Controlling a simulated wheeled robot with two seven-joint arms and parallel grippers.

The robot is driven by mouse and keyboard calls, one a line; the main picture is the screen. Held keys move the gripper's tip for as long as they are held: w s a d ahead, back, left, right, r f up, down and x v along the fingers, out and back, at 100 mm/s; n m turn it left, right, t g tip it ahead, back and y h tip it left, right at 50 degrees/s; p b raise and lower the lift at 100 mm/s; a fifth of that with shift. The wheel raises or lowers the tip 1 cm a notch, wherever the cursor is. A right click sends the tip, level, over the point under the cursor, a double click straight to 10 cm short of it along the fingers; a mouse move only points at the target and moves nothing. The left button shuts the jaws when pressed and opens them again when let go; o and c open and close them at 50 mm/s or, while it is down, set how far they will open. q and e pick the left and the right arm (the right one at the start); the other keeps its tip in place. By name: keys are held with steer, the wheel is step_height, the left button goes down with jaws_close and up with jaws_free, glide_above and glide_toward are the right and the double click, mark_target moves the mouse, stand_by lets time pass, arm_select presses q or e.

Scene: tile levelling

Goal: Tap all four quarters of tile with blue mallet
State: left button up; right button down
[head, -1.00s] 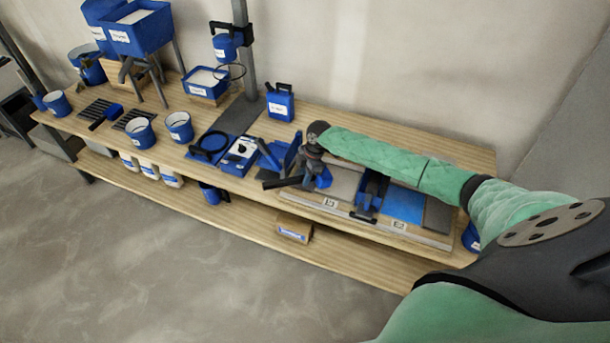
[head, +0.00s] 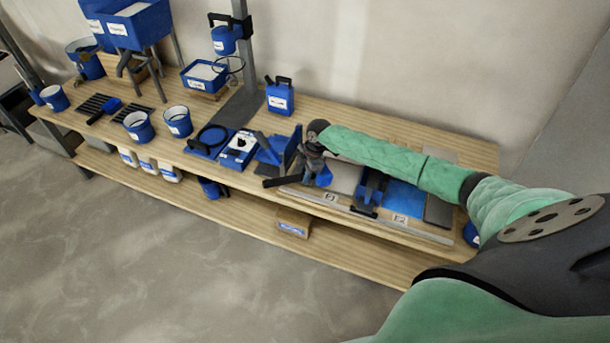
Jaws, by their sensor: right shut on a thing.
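My right gripper (head: 313,168) is at the left end of a row of tiles on the bench. It is shut on a mallet, seen as a blue part (head: 324,178) and a dark bar (head: 283,181) pointing left. The mallet is small and partly hidden, and I cannot tell whether it touches a tile. A grey tile (head: 346,179) lies just right of it. A blue tile (head: 405,196) lies farther right, with another grey tile (head: 439,211) beyond. My right arm covers the back of the row. My left gripper is out of view.
A blue-and-black tool (head: 370,189) stands between the grey and blue tiles. Blue angled pieces (head: 270,150) and a white-and-blue box (head: 239,149) lie left of the gripper. A blue jug (head: 280,97) stands behind. Buckets (head: 178,121) are farther left. Bare wood (head: 400,130) is behind my arm.

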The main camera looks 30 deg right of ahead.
step_height(320, 180, up, 3)
steer(key=shift+r+p, duration=0.1)
steer(key=shift+p, duration=0.65)
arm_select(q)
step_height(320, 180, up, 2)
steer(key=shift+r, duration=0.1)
arm_select(e)
step_height(320, 180, down, 5)
steer(key=b, duration=0.3)
steer(key=shift+r+p, duration=0.35)
steer(key=shift+p, duration=0.2)
step_height(320, 180, up, 4)
steer(key=p, duration=0.3)
steer(key=shift+r, duration=0.15)
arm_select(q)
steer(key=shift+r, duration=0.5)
